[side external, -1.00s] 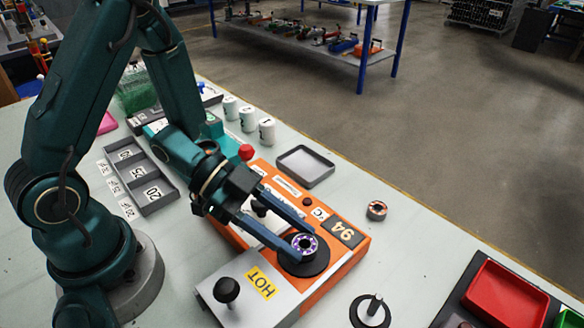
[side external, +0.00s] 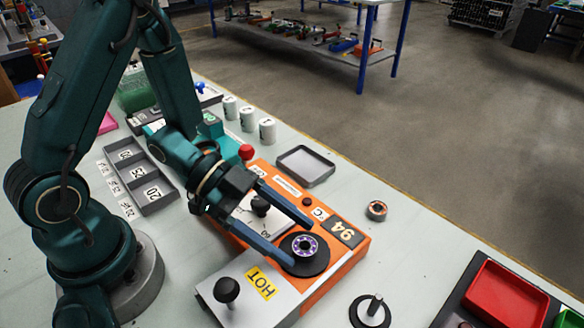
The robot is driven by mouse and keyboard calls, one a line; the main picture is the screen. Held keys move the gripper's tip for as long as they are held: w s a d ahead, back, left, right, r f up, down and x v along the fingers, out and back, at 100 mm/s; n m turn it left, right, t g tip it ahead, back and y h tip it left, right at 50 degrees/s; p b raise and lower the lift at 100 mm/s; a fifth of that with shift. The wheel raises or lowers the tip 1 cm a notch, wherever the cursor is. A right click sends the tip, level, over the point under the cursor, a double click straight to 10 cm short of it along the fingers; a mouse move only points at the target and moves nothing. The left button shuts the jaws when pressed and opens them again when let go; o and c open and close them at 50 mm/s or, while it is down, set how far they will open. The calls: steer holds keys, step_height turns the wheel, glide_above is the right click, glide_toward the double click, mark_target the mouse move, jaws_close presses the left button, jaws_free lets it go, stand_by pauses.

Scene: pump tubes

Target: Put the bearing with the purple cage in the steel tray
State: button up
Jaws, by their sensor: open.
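The bearing with the purple cage (side external: 305,246) sits on the round black plate (side external: 309,266) of the orange heater (side external: 333,277), which shows "94". My gripper (side external: 299,244) is open, with its two blue fingers apart and their tips near the plate. One fingertip is behind the bearing and the other is to its left; I cannot tell whether either touches it. The steel tray (side external: 331,176) lies on the bench behind the heater and looks empty.
A second bearing with an orange-brown cage (side external: 377,210) lies on the bench to the right. A black disc with a post (side external: 371,308) stands in front. A red bin (side external: 505,296) is at lower right. White cups (side external: 267,131) stand behind. The bench right of the heater is largely clear.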

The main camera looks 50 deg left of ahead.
steer(key=v, duration=0.3)
steer(key=shift+a+r, duration=0.15)
steer(key=shift+o, duration=0.3)
steer(key=shift+s+a+r, duration=0.2)
steer(key=shift+a, duration=0.25)
